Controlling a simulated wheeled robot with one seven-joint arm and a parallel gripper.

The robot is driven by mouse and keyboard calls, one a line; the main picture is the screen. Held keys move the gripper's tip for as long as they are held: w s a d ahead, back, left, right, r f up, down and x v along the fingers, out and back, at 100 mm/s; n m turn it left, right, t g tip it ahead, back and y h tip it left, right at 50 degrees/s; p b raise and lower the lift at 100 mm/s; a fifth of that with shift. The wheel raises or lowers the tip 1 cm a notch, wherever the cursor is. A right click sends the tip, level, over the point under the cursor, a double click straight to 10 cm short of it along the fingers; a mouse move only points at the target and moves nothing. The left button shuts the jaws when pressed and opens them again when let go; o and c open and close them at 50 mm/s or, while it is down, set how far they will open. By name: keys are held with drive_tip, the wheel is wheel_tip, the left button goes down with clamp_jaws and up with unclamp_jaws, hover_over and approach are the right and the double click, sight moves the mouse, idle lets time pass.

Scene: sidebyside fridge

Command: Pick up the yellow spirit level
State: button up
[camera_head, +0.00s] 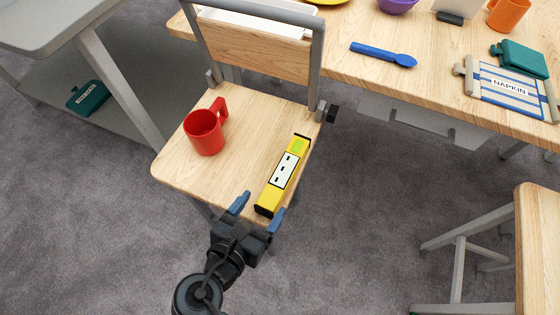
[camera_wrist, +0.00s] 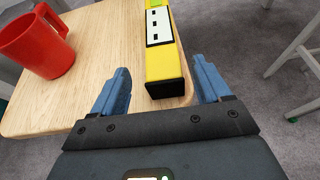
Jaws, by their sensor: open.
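The yellow spirit level (camera_head: 270,194) has black ends and a white label panel. It lies along the right side of a wooden chair seat, its near end by the seat's front edge. My gripper (camera_head: 257,208) is open and empty at that near end. In the wrist view, the spirit level (camera_wrist: 162,62) points in between the two blue fingers of my gripper (camera_wrist: 162,85), with a gap on each side. Its far end is cut off at the top of the wrist view.
A red mug (camera_head: 204,134) stands on the chair seat (camera_head: 180,165), left of the level, and also shows in the wrist view (camera_wrist: 38,45). The chair backrest (camera_head: 260,50) rises behind.

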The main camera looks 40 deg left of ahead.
sight(270, 197)
drive_tip(key=b+x, duration=0.1)
drive_tip(key=x, duration=0.6)
drive_tip(key=shift+d, duration=0.1)
drive_tip(key=shift+w, duration=0.1)
drive_tip(key=c, duration=1.1)
drive_tip(key=shift+r, duration=0.1)
drive_tip(key=shift+c, duration=0.2)
